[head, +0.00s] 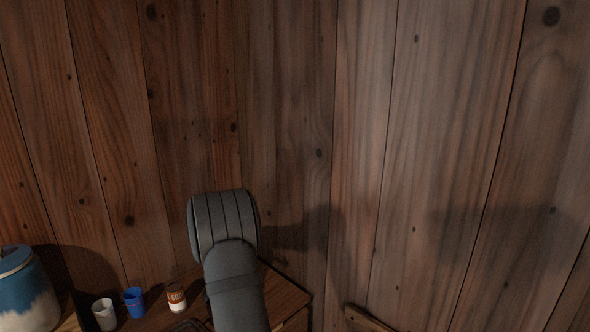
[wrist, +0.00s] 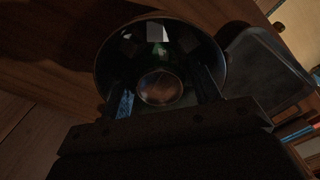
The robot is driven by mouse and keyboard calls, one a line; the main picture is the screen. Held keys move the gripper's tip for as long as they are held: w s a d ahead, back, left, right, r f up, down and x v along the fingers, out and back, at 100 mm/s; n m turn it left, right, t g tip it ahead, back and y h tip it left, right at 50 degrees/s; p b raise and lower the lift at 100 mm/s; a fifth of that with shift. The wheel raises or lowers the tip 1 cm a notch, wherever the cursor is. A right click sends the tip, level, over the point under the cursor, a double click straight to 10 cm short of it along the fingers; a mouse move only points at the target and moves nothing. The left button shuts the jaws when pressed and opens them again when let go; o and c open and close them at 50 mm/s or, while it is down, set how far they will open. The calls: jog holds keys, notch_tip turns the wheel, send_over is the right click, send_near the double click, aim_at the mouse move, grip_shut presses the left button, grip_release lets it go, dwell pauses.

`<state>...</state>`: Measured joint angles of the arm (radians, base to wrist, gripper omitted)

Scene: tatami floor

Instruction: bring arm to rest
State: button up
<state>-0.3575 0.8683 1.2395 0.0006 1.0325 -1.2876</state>
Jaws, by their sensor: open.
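My arm (head: 232,262) rises into the bottom middle of the head view, with its rounded dark grey joint in front of the plank wall. The jaws do not show clearly there. In the wrist view my gripper (wrist: 160,78) is open, with its dark fingers apart. A round, dark, shiny vessel (wrist: 160,22) with a pale rim shows beyond and between the fingers. I cannot tell whether the fingers touch it. Nothing is seen clamped between them.
A wooden surface (head: 285,293) holds a white cup (head: 104,315), a blue cup (head: 134,302) and a small orange-and-white container (head: 176,298). A blue-and-cream jar (head: 28,295) stands at left. A plank wall (head: 300,120) rises behind. A dark grey tray (wrist: 262,72) lies right in the wrist view.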

notch_tip(320, 180, down, 3)
jog(key=shift+r, duration=0.15)
notch_tip(320, 180, up, 12)
notch_tip(320, 180, down, 12)
jog(key=shift+f, duration=0.2)
jog(key=r, duration=1)
jog(key=shift+w+r, duration=0.15)
jog(key=shift+w, duration=0.2)
jog(key=w, duration=0.9)
jog(key=shift+m, duration=0.3)
jog(key=a+f, duration=0.3)
jog(key=w+a+f, duration=0.1)
jog(key=a+f, duration=0.1)
jog(key=a, duration=0.2)
jog(key=a+f, duration=0.3)
jog(key=shift+w+a+f, duration=0.35)
jog(key=shift+w+a, duration=0.05)
jog(key=shift+f, duration=0.9)
